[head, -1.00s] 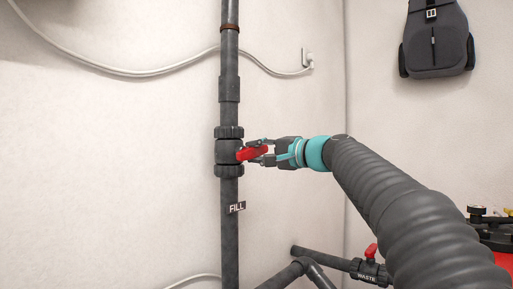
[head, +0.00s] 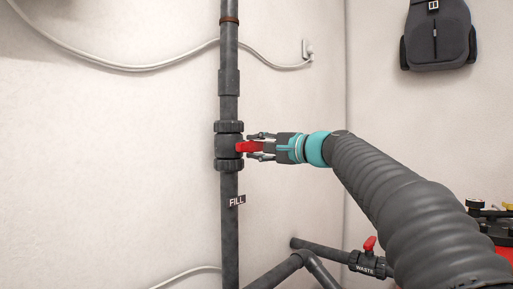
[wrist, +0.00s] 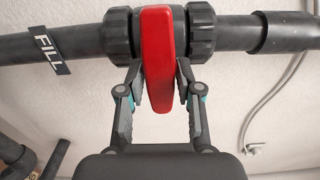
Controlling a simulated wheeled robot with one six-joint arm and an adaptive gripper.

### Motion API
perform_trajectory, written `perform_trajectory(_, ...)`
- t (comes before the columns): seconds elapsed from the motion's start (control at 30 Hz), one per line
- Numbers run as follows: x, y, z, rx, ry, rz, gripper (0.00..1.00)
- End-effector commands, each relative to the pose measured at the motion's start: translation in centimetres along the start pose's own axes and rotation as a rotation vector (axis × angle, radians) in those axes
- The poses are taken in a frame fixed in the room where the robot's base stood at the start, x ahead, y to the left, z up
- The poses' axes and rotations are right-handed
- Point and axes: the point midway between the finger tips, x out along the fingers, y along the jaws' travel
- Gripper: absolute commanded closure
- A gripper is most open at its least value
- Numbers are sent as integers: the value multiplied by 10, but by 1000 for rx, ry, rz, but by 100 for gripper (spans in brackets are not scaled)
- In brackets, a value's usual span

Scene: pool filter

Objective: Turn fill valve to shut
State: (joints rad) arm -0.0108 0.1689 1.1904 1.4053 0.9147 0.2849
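The fill valve (head: 228,147) is a dark body with ribbed collars on the vertical pipe, above a FILL tag (head: 237,202). Its red handle (head: 247,147) points out level, across the pipe. In the wrist view the red handle (wrist: 159,62) also lies crosswise to the pipe. My gripper (head: 259,147) is at the handle with one finger above it and one below. In the wrist view my gripper (wrist: 160,72) has a finger on each side of the handle, with narrow gaps showing. It looks open around the handle; contact near the fingertips is hard to tell.
A waste valve with a red handle (head: 370,243) sits on the lower pipe at the right. A grey cable (head: 140,69) runs along the wall behind the pipe. A dark backpack (head: 437,38) hangs at the upper right.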

Motion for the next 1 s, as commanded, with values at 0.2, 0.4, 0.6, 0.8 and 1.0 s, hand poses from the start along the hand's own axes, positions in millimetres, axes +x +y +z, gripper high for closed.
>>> perform_trajectory(0.2,0,0,0,-1,0,0,46)
perform_trajectory(0.4,-3,0,0,-2,0,0,46)
perform_trajectory(0.6,-28,-1,-1,-2,3,0,46)
perform_trajectory(0.8,-69,0,-1,-2,4,0,46)
perform_trajectory(1.0,-102,0,-1,-1,3,1,46)
